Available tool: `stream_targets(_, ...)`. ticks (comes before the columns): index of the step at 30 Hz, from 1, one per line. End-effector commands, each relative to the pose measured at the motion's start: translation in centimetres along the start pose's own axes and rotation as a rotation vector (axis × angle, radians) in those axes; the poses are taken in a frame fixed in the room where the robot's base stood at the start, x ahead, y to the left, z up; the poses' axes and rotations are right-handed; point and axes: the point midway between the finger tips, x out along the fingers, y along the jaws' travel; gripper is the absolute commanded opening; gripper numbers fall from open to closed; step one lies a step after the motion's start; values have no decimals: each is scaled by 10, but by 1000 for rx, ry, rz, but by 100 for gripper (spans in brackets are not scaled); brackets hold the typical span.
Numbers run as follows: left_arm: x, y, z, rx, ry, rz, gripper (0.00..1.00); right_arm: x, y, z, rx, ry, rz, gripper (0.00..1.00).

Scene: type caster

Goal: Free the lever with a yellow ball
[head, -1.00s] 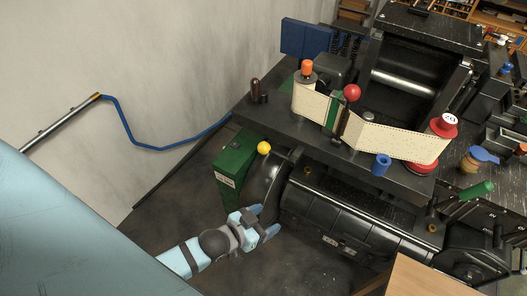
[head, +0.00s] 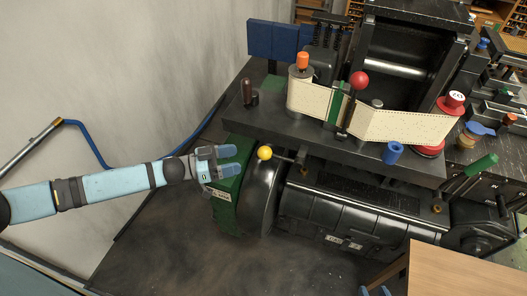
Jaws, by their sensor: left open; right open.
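The yellow ball (head: 264,153) sits at the end of a short dark lever (head: 284,158) on the machine, just above the black rounded housing (head: 262,190). My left gripper (head: 233,160) is open and empty, its blue fingers pointing right toward the ball. A small gap shows between the fingertips and the ball. The gripper covers part of the green panel (head: 225,208). My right gripper (head: 375,291) shows only as fingertips at the bottom edge, apart and empty.
A red-ball lever (head: 359,80) stands beside the paper tape (head: 400,125) on the dark upper deck. A dark brown knob (head: 249,92) and a blue panel (head: 273,40) are behind. A wooden table (head: 450,268) is at the lower right. The floor front left is clear.

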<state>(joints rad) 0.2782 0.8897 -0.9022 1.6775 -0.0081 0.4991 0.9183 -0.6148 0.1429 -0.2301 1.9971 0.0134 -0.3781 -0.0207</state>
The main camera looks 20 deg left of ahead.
Motion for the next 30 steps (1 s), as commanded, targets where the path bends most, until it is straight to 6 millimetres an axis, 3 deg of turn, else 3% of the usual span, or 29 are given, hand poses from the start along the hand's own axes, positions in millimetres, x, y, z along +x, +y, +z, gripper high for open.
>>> stream_targets(6, 50, 1, -3, 1, 4, 1, 69, -5, 0, -8, -1, 0, 0, 43)
stream_targets(13, 86, 0, -2, 1, 2, 0, 69, -7, -4, -11, 3, -2, -6, 43)
stream_targets(18, 97, 0, 0, 1, 0, -1, 69, -8, -6, -11, 5, -3, -7, 43)
stream_targets(27, 98, 0, 0, 1, 0, -1, 69, -7, -5, -11, 4, -3, -6, 43)
stream_targets(30, 98, 0, 0, 1, 0, -1, 46, -8, -4, -11, 4, -3, -5, 43)
